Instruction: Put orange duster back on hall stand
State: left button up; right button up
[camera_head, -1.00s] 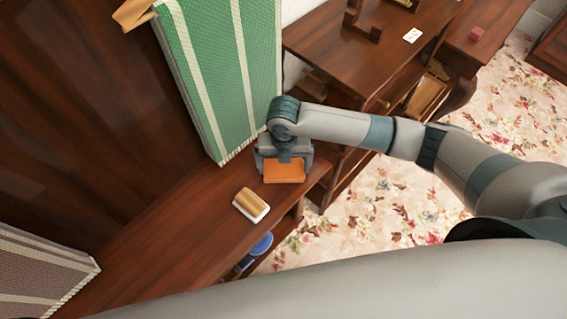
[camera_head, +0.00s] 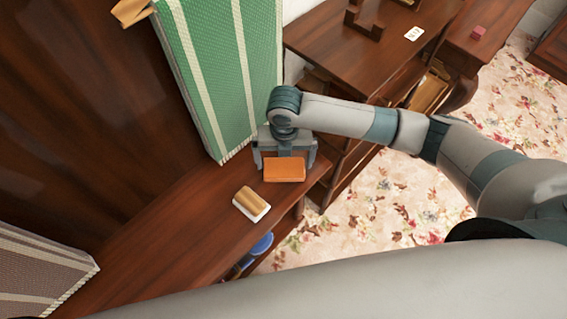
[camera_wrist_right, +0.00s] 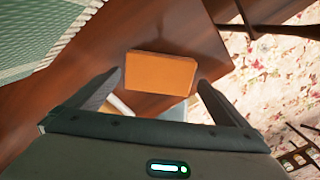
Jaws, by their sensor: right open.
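The orange duster (camera_head: 284,169) lies flat on the dark wooden ledge (camera_head: 175,225), near its right edge, which looks like part of the hall stand. My right gripper (camera_head: 285,158) is open just above and behind the duster, apart from it. In the right wrist view the duster (camera_wrist_right: 160,73) shows beyond and between the spread fingers (camera_wrist_right: 160,79), with a gap on both sides. My left gripper is outside the views.
A tan and white eraser-like block (camera_head: 252,204) lies on the ledge beside the duster. A green striped panel (camera_head: 225,70) rises close behind my right gripper. A blue round object (camera_head: 260,245) sits on a lower shelf. A wooden desk (camera_head: 345,60) stands behind my right arm.

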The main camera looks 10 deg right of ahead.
aim_at(284, 167)
notch_tip(284, 167, up, 10)
jog(key=b, duration=0.2)
jog(key=shift+f, duration=0.15)
dwell(0.4)
